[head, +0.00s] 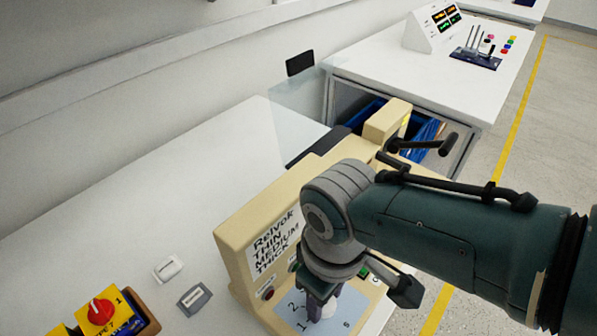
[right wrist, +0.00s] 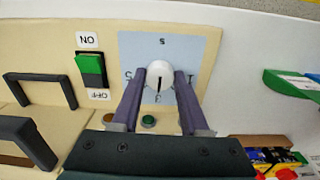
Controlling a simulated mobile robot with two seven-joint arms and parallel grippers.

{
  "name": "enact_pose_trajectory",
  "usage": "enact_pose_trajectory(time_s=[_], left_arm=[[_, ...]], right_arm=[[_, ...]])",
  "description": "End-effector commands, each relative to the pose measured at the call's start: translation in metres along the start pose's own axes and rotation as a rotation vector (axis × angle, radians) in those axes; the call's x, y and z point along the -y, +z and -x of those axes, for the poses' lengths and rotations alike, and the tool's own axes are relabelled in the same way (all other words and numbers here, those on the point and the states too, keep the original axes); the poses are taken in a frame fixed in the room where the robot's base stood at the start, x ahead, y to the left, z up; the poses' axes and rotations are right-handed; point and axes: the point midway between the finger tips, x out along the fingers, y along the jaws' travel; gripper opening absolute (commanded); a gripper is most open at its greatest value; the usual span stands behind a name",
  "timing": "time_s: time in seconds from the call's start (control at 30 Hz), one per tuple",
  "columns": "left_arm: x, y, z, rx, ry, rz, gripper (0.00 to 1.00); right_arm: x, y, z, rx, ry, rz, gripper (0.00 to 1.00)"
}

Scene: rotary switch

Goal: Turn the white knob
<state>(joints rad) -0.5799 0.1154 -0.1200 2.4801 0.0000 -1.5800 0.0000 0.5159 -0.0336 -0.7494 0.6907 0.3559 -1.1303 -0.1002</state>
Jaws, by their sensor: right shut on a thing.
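The white knob (right wrist: 161,74) is round with a dark pointer line, and sits on a light blue dial plate (right wrist: 137,47) with numbers around it. In the head view only part of the white knob (head: 329,307) shows beside my fingers. My right gripper (head: 318,303) points down at the beige machine's sloped front. In the right wrist view its two purple fingers are at either side of the knob, shut on it. The pointer line lies roughly along the fingers, toward the palm. My left gripper is not in view.
The beige machine (head: 237,232) stands on a white table (head: 140,205). A green ON/OFF rocker switch (right wrist: 91,68) and black handles (right wrist: 42,88) are near the dial. A yellow box with a red knob (head: 102,311) is at the lower left.

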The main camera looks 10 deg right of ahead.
Motion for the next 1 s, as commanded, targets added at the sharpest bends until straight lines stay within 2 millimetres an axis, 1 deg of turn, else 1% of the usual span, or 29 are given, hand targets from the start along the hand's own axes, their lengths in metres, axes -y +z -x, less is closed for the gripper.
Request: enact_pose_trajectory(time_s=[0.2,0.5,0.7,1.0], left_arm=[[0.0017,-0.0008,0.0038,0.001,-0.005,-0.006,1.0],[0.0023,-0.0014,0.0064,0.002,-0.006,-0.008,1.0],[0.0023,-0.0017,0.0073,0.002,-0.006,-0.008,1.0],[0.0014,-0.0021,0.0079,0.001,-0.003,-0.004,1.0]], right_arm=[[0.0011,-0.0009,0.0013,-0.002,-0.003,-0.204,0.0],[0.0011,-0.001,0.0009,-0.002,-0.003,-0.455,0.0],[0.0006,-0.0011,0.0008,-0.003,-0.002,-0.571,0.0],[0.0003,-0.001,0.0006,-0.002,-0.001,-0.658,0.0]])
